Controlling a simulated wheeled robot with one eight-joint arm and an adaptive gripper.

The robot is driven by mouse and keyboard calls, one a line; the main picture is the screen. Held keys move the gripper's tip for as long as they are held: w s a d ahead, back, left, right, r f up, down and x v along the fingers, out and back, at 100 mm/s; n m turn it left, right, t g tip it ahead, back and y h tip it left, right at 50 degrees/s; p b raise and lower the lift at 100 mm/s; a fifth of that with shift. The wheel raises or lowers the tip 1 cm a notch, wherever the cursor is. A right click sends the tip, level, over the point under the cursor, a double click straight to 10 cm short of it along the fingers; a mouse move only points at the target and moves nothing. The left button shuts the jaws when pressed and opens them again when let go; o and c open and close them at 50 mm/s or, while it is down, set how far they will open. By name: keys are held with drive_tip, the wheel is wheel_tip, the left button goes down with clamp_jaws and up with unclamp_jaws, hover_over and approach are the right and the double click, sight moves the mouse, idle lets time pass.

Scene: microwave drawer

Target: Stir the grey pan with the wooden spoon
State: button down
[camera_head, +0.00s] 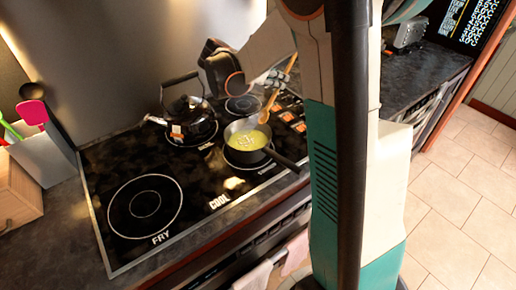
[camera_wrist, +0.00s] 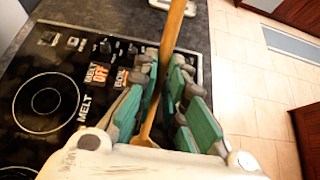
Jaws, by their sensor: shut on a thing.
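The grey pan (camera_head: 229,134) sits on the right front burner of the black cooktop, with yellow contents inside and its dark handle pointing to the lower right. The wooden spoon (camera_head: 270,103) is held steeply tilted, its bowl end low at the pan's far right rim; I cannot tell whether it touches. My gripper (camera_head: 272,79) is beside and above the pan, shut on the spoon's handle. In the wrist view the spoon (camera_wrist: 171,40) runs between the green finger pads of my gripper (camera_wrist: 165,100). The pan is not visible there.
A black kettle (camera_head: 190,118) stands behind the pan on the left. The cooktop's left front burner (camera_head: 145,207) is empty. Utensils in a grey holder (camera_head: 45,157) stand at the far left.

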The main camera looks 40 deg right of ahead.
idle(0.3)
drive_tip(key=shift+r+p, duration=1.7)
drive_tip(key=shift+r, duration=0.85)
drive_tip(key=shift+f, duration=0.1)
